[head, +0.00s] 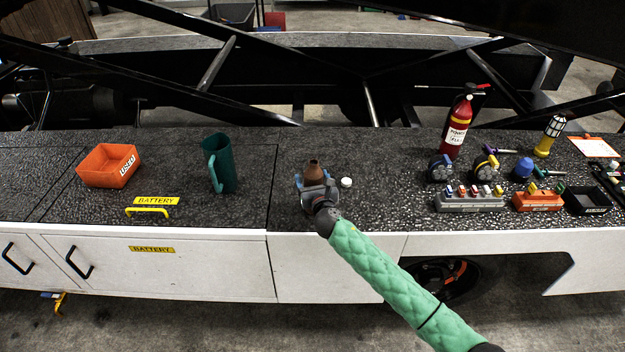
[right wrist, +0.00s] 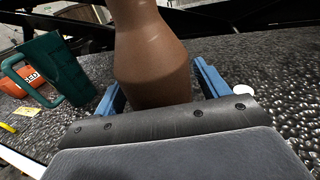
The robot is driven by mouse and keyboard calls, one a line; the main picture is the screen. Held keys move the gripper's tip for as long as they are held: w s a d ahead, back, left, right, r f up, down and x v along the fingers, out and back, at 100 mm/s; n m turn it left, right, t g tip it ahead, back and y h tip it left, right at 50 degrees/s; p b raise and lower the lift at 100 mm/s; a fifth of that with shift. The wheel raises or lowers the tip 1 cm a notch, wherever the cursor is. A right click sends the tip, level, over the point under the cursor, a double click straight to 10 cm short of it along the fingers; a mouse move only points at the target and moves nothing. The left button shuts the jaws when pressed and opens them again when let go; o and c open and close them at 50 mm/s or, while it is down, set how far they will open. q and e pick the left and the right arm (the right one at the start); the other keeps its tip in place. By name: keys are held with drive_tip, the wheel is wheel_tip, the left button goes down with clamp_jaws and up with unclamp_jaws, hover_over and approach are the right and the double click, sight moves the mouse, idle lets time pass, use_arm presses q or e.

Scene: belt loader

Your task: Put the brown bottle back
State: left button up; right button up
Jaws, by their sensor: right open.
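The brown bottle (head: 314,172) stands upright on the dark speckled deck, near the middle of the head view. My right gripper (head: 317,188) is at the bottle, its blue fingers on either side of it. In the right wrist view the bottle (right wrist: 152,60) rises between the two open fingers (right wrist: 155,90). Its base is hidden behind the gripper body. A small gap seems to show beside the fingers, but contact is hard to tell. A white cap (head: 346,183) lies on the deck just right of the bottle. My left gripper is not in view.
A green pitcher (head: 221,165) and an orange bin (head: 108,165) stand to the left. At right are a red fire extinguisher (head: 458,128), a yellow flashlight (head: 550,135), a grey rack (head: 469,202) and a black tray (head: 586,201). Deck between bottle and pitcher is clear.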

drive_tip(key=shift+s+d, duration=0.1)
drive_tip(key=shift+s, duration=0.25)
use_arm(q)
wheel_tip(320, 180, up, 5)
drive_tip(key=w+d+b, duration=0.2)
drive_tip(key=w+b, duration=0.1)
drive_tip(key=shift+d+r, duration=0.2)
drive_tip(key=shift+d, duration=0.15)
use_arm(e)
drive_tip(key=v, duration=1.1)
drive_tip(key=shift+s, duration=0.2)
